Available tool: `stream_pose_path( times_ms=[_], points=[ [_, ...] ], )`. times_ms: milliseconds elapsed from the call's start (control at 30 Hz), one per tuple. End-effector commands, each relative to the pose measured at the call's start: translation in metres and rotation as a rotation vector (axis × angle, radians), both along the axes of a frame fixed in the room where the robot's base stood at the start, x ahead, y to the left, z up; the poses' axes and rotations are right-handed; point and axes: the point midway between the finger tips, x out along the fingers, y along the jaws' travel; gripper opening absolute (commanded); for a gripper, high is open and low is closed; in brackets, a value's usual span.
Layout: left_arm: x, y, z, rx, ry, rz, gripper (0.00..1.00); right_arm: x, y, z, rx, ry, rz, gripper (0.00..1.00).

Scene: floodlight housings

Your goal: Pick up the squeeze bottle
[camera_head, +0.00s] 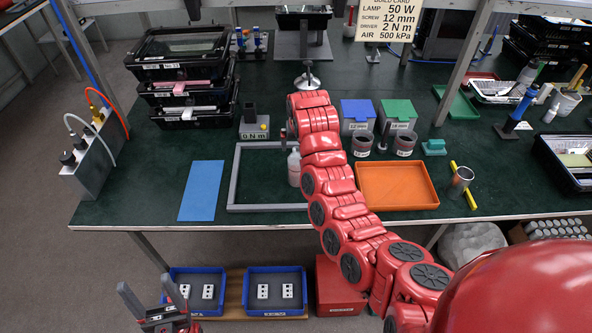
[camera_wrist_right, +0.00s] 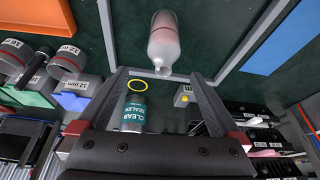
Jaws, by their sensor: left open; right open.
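The squeeze bottle (camera_head: 294,168) is pale, with a pinkish body and narrow tip, and stands inside the grey frame (camera_head: 234,178). My right arm partly covers it in the head view. In the right wrist view the squeeze bottle (camera_wrist_right: 164,45) is beyond the fingertips, roughly in line with the gap. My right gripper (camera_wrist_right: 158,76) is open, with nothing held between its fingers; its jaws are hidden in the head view. My left gripper (camera_head: 148,288) is open and empty at the lower left, off the table's front edge.
A can with a teal sealer label (camera_wrist_right: 134,113) and a yellow ring (camera_wrist_right: 137,85) show between the right fingers, nearer the palm. A blue mat (camera_head: 202,190) lies left of the frame. An orange tray (camera_head: 397,186) lies right. Black bins (camera_head: 190,95) are stacked behind.

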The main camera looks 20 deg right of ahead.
Motion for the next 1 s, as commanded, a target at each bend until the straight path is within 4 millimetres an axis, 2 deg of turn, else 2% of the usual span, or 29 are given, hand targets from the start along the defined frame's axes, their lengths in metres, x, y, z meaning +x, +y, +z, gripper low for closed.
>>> stream_pose_path(
  times_ms=[33,300,733,1000],
  points=[
    [0.0,0.0,0.007,0.0,0.0,0.0,0.69,0.002,-0.002,-0.006,0.0,0.005,-0.002,1.0],
    [0.0,0.0,0.018,0.0,0.0,0.0,0.69,0.015,-0.002,-0.039,-0.001,0.004,0.001,1.0],
    [0.0,0.0,0.027,0.0,0.0,0.0,0.69,0.022,-0.003,-0.057,-0.001,-0.003,0.0,1.0],
    [0.0,0.0,0.039,0.0,0.0,0.0,0.69,0.024,0.002,-0.082,0.001,0.001,0.001,1.0]
  ],
)
